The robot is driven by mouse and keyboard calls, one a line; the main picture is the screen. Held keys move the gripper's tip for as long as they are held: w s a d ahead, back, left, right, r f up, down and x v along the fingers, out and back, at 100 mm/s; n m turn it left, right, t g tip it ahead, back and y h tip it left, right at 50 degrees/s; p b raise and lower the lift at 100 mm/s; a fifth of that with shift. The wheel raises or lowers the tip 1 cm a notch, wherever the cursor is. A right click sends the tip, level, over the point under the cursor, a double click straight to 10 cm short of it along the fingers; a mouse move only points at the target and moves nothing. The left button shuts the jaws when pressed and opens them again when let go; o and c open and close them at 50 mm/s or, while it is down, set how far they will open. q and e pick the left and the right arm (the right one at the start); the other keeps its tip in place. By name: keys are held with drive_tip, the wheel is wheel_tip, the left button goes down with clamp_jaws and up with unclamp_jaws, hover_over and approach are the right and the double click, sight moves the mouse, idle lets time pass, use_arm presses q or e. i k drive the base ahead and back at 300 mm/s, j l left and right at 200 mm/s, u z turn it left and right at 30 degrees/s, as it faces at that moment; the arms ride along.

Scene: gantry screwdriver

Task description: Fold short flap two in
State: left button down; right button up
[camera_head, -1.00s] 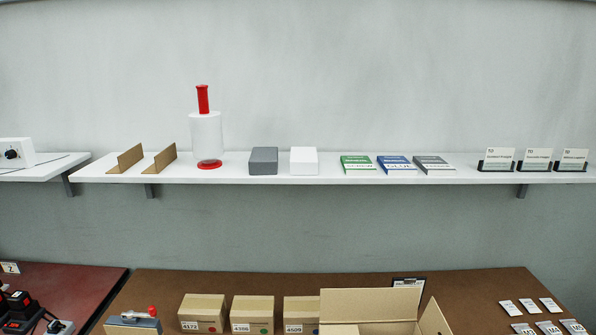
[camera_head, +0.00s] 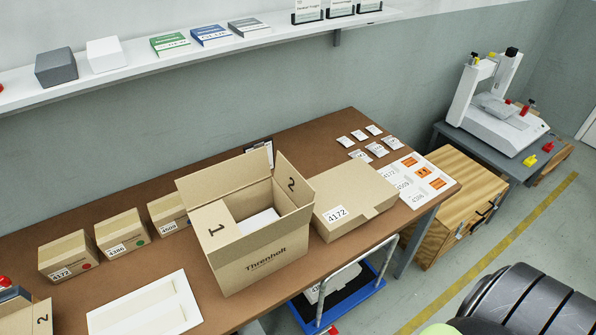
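An open cardboard box (camera_head: 262,262), printed "Threnholt" on its front, stands on the brown table. Short flap two (camera_head: 291,184), marked "2", stands up and leans outward at the right end of the opening. Short flap one (camera_head: 215,229), marked "1", lies folded inward over the left end. A long flap (camera_head: 222,168) stands up at the back. A white item shows inside the opening; the rest of the inside is hidden. Neither of my grippers is in view.
A closed carton (camera_head: 352,200) labelled 4172 stands close to the box's right. A white tray (camera_head: 104,324) lies at front left. Small cartons (camera_head: 122,231) line the back left. A blue cart (camera_head: 316,322) is below the table's front edge. Labels and cards lie at back right.

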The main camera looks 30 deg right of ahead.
sight(296, 186)
drive_tip(key=l+u, duration=0.1)
drive_tip(key=l, duration=0.25)
drive_tip(key=k+l+u, duration=0.15)
drive_tip(key=l, duration=0.2)
drive_tip(key=k+l+u, duration=0.1)
drive_tip(key=l, duration=0.25)
drive_tip(key=k+l+u, duration=0.15)
drive_tip(key=l, duration=0.2)
drive_tip(key=i+l, duration=0.05)
